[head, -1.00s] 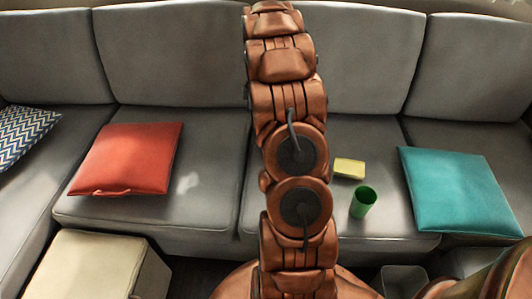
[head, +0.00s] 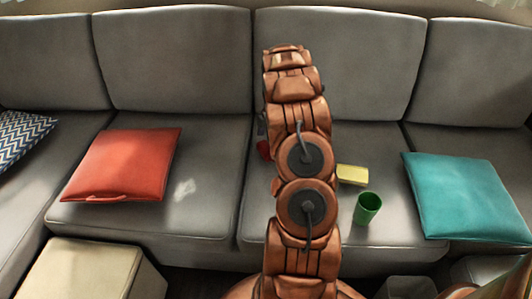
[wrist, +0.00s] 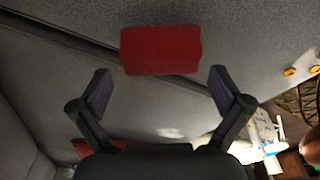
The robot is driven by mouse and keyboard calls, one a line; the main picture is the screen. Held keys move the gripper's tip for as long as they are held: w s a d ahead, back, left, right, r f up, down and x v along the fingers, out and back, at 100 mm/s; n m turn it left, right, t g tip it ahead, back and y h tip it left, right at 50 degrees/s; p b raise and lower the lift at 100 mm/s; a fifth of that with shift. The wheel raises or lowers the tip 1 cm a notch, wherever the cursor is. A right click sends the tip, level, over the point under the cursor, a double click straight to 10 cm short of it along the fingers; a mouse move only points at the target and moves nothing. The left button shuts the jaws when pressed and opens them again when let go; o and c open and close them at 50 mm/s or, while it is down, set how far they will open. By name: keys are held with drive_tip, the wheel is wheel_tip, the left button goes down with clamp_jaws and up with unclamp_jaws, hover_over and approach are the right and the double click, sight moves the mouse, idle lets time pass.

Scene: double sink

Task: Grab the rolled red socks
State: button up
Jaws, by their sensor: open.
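The rolled red socks (wrist: 160,48) lie on the grey couch seat in the wrist view, as a short red bundle close to a dark seam between cushions. In the head view only a small red piece of the socks (head: 263,149) shows at the left edge of my arm, which hides the remainder. My gripper (wrist: 161,78) is open and empty in the wrist view. Its two fingers are spread wider than the socks, which lie just beyond the fingertips, centred between them.
A yellow sponge-like block (head: 352,175) and a green cup (head: 368,208) stand on the seat right of my arm. A teal cushion (head: 468,195) lies farther right, a red cushion (head: 125,165) left. A cream ottoman (head: 85,272) is at the front left. The couch backrest (head: 180,60) runs behind.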

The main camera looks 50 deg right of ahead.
drive_tip(key=shift+w+a+f, duration=0.1)
drive_tip(key=shift+a+f, duration=0.05)
drive_tip(key=shift+f, duration=0.6)
drive_tip(key=shift+a+f, duration=0.1)
drive_tip(key=shift+f, duration=0.6)
drive_tip(key=c, duration=0.8)
drive_tip(key=shift+r, duration=0.1)
drive_tip(key=shift+c, duration=0.2)
wheel_tip(320, 180, up, 4)
drive_tip(key=shift+f+p, duration=0.2)
drive_tip(key=shift+p, duration=0.1)
drive_tip(key=shift+s+a, duration=0.45)
drive_tip(key=shift+a, duration=0.1)
drive_tip(key=s+a+r+p, duration=0.1)
drive_tip(key=s+a, duration=0.8)
drive_tip(key=a, duration=0.2)
drive_tip(key=shift+a, duration=0.25)
